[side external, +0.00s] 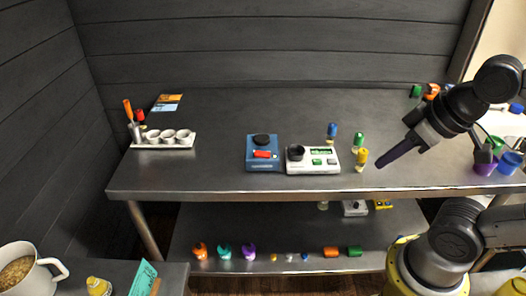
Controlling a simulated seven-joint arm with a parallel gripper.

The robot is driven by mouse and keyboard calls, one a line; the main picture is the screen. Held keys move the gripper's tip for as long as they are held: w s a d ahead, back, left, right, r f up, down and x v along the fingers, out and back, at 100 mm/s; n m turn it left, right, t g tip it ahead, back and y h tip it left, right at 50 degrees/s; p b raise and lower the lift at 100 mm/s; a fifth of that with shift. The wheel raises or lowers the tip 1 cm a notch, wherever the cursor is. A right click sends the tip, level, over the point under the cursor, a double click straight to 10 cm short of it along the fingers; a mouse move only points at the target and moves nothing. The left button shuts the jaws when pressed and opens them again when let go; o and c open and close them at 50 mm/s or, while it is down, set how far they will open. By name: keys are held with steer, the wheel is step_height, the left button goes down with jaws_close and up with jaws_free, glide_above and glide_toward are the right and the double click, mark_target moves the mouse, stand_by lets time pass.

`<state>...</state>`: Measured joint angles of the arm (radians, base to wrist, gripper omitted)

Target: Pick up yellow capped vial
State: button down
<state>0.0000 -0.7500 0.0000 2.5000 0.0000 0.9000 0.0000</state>
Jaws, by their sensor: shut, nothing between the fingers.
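The yellow-capped vial (361,160) stands upright near the front edge of the metal table, just right of the white scale. My gripper (380,165) is shut and empty, with its dark purple fingers angled down to the left. Its tips are a little to the right of the yellow-capped vial in the picture and appear apart from it. Exact height and depth between them cannot be told from this one view.
A green-capped vial (358,142) and a blue-capped vial (332,132) stand close behind. The white scale (314,169) and blue device (263,164) are left. A rack of cups (163,147) is far left. Purple (484,164) and blue cups (510,163) stand right.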

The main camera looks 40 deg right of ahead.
steer(key=c, duration=0.5)
jaws_free()
